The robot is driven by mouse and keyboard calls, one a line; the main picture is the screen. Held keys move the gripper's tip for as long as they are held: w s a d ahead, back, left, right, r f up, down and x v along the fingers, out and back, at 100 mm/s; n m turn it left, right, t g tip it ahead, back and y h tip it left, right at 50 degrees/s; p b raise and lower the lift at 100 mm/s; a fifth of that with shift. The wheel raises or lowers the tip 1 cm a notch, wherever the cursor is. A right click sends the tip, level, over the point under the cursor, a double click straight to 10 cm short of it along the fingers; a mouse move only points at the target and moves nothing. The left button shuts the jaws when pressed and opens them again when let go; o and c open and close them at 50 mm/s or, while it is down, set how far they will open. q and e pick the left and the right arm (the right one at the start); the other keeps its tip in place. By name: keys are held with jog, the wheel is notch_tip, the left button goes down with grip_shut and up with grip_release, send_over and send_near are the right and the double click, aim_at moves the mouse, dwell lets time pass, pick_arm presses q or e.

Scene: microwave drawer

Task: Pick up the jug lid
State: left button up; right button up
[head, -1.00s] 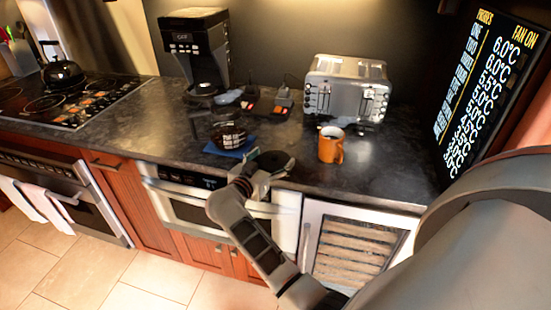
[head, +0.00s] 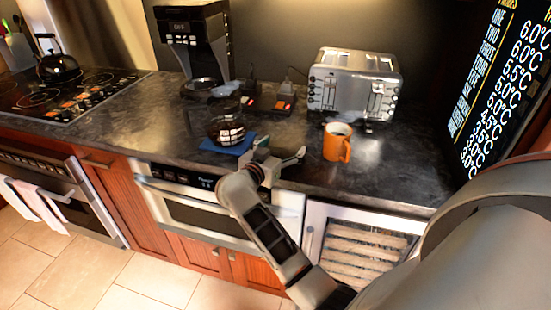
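The glass jug (head: 228,130), dark and rounded, stands on a blue mat (head: 236,148) on the counter. The dark, round jug lid (head: 278,157) appears to lie to the right of the jug, near the counter's front edge. It is mostly hidden and blends with the dark counter. My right gripper (head: 281,154) is at the lid, with its fingers spread to the left and right of it. I cannot tell whether the fingers touch it. My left gripper is out of view.
An orange mug (head: 337,142) stands right of my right gripper, with a silver toaster (head: 353,84) behind it. A coffee maker (head: 194,45) stands at the back. A kettle (head: 57,66) sits on the stove at left. The counter left of the jug is clear.

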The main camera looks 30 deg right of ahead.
jog(key=c, duration=0.6)
jog(key=shift+c, duration=0.9)
